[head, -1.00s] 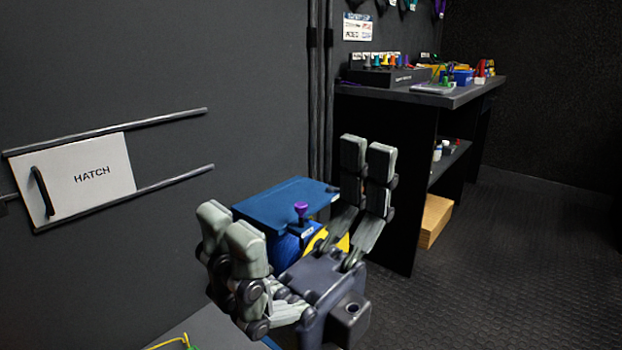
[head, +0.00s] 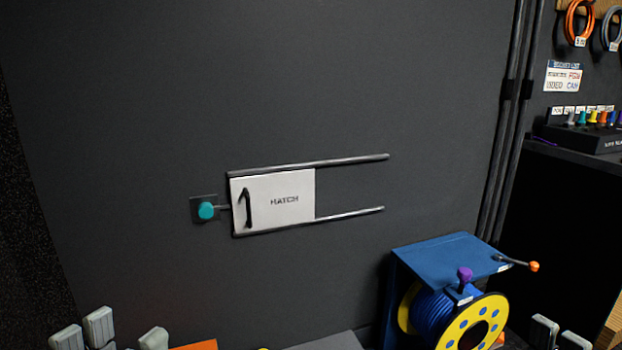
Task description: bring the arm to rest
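My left gripper (head: 125,335) shows only its grey fingertips at the bottom left edge. A gap separates the fingertips on its two sides, and nothing shows between them. My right gripper (head: 560,337) shows only two grey fingertips at the bottom right edge, right of the cable reel. The rest of it is cut off by the frame, so its opening is hidden. Neither gripper touches anything that I can see.
A white hatch panel (head: 285,190) with a black handle sits between two wall rails. A teal knob (head: 206,211) is left of it. A yellow and blue cable reel (head: 455,322) stands under a blue top (head: 450,257) with a crank. A dark shelf (head: 575,157) stands at right.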

